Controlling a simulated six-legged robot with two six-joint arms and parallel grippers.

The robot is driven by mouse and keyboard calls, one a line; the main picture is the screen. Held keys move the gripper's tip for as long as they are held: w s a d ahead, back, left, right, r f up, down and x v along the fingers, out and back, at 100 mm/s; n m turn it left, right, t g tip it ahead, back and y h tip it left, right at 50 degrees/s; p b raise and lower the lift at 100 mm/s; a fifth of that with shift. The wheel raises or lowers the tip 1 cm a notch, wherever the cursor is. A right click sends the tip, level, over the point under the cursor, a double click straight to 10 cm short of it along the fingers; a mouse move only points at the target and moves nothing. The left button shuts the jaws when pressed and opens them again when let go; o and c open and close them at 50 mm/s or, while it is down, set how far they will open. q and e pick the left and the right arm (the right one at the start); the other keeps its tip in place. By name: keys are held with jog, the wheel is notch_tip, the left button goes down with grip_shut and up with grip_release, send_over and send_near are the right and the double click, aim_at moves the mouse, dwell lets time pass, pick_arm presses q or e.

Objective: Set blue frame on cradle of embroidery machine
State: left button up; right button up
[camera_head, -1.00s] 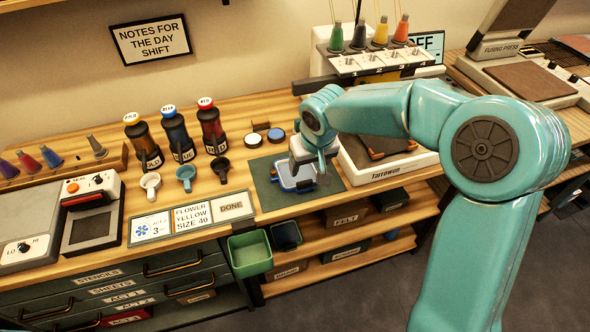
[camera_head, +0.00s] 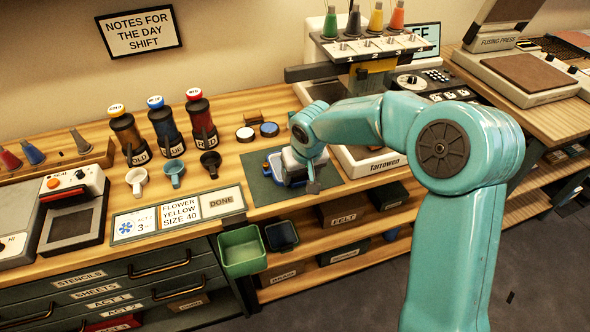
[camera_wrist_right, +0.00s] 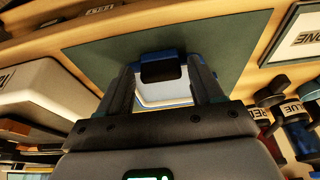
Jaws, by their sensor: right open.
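The blue frame (camera_head: 275,166) lies on a dark green mat (camera_head: 262,193), partly hidden under my right gripper (camera_head: 306,178). In the right wrist view, the blue frame (camera_wrist_right: 170,102) shows between the two spread fingers of my right gripper (camera_wrist_right: 162,75), with a dark block at its far edge. The fingers are open; whether they touch the frame I cannot tell. The embroidery machine (camera_head: 372,47), with several coloured thread cones on top, stands right of the mat. Its white bed (camera_head: 383,165) is labelled Tarrowen. My arm covers much of the bed, and the cradle is hidden. My left gripper is out of view.
Three labelled bottles (camera_head: 163,128) and small cups (camera_head: 172,172) stand left of the mat. An order card board (camera_head: 178,211) lies front left. A green bin (camera_head: 242,250) hangs below the table edge. A fusing press (camera_head: 515,70) stands far right.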

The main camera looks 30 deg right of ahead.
jog(key=shift+w, duration=0.1)
jog(key=c, duration=0.8)
jog(key=shift+r+p, duration=1.8)
jog(key=shift+r, duration=0.75)
jog(key=shift+c, duration=0.2)
jog(key=shift+f, duration=0.15)
